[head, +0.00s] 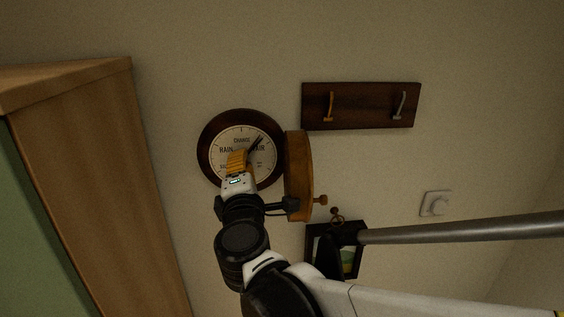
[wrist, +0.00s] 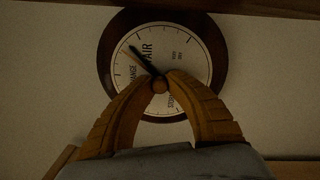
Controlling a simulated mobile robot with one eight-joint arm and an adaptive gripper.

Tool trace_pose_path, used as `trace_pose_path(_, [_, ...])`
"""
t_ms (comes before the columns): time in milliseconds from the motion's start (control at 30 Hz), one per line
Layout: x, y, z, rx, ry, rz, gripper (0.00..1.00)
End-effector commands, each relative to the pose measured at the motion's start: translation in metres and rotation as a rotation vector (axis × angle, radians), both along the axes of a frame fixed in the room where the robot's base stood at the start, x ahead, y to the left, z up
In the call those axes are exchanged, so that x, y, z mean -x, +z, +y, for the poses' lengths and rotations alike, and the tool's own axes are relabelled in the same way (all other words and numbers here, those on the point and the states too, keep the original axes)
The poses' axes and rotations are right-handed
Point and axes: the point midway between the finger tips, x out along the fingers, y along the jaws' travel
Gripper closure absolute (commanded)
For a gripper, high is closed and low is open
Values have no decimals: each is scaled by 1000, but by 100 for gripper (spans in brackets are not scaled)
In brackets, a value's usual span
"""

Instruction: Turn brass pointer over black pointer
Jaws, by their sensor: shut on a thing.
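A round barometer with a dark wooden rim (head: 205,150) and a pale dial hangs on the wall; it also shows in the wrist view (wrist: 218,62). Its black pointer (head: 256,143) points between CHANGE and FAIR, and I see it in the wrist view too (wrist: 143,60). A small brass-coloured knob (wrist: 159,84) sits at the dial's centre. My gripper (head: 238,156) has its orange fingertips (wrist: 160,80) closed on this knob, in front of the dial. The fingers hide the lower dial.
A round wooden piece (head: 298,165) stands out edge-on right of the barometer, close to my wrist. A wooden cabinet (head: 110,180) stands left.

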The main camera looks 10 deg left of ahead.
Motion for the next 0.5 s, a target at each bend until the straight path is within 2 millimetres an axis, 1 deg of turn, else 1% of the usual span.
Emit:
trace_pose_path(200, [0, 0, 1, -86, 2, 21, 100])
trace_pose_path(500, [0, 1, 1, -126, 2, 30, 100])
